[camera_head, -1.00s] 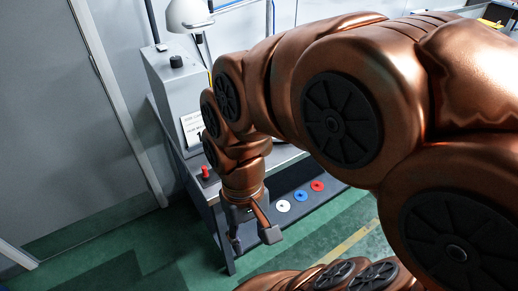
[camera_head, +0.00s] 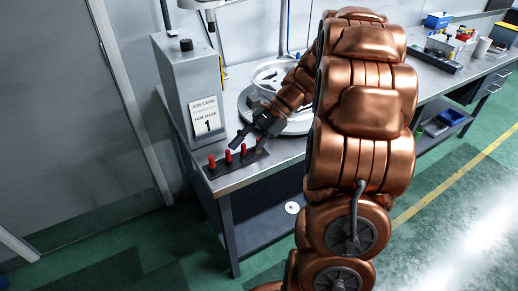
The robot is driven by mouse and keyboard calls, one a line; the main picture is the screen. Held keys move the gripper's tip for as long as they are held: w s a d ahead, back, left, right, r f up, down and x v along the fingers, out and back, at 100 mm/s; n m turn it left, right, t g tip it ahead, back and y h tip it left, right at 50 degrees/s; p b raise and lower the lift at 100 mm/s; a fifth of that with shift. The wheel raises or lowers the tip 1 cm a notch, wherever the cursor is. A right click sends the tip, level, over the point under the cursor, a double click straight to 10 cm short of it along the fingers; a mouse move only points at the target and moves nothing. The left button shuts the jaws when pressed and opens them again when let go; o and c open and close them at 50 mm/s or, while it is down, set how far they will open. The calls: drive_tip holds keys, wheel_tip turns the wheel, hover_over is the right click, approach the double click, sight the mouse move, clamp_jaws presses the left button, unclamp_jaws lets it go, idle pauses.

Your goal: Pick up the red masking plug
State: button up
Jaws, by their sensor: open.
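Three red masking plugs stand upright in a row in a dark rack (camera_head: 222,171) near the front left corner of the workbench. They are a left plug (camera_head: 211,162), a middle plug (camera_head: 228,157) and a right plug (camera_head: 244,151). My gripper (camera_head: 248,145) is open, just behind and above the right end of the rack. One finger reaches left behind the plugs, and the other points down near the right plug. No plug is visibly between the fingers, and I cannot tell whether a finger touches one.
A silver wheel (camera_head: 266,72) on a round base is behind my arm. Bins and boxes (camera_head: 448,45) fill the bench's far right. A white disc (camera_head: 292,208) lies on the lower shelf.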

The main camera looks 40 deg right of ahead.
sight(258, 139)
drive_tip(key=w+d+f+m+t, duration=0.1)
drive_tip(key=d+m, duration=0.1)
drive_tip(key=d, duration=0.3)
drive_tip(key=w+d+f+m+t+y+b, duration=0.1)
drive_tip(key=d+m+t, duration=0.1)
drive_tip(key=d, duration=0.3)
drive_tip(key=w+d+f+m+t+b, duration=0.1)
drive_tip(key=w+d+f+m+t, duration=0.1)
drive_tip(key=d, duration=0.3)
drive_tip(key=shift+d+y, duration=0.4)
drive_tip(key=shift+w+a+f, duration=0.15)
drive_tip(key=shift+w+a, duration=0.05)
drive_tip(key=shift+a, duration=0.1)
drive_tip(key=shift+p+x, duration=0.35)
drive_tip(key=shift+x, duration=3.05)
clamp_jaws()
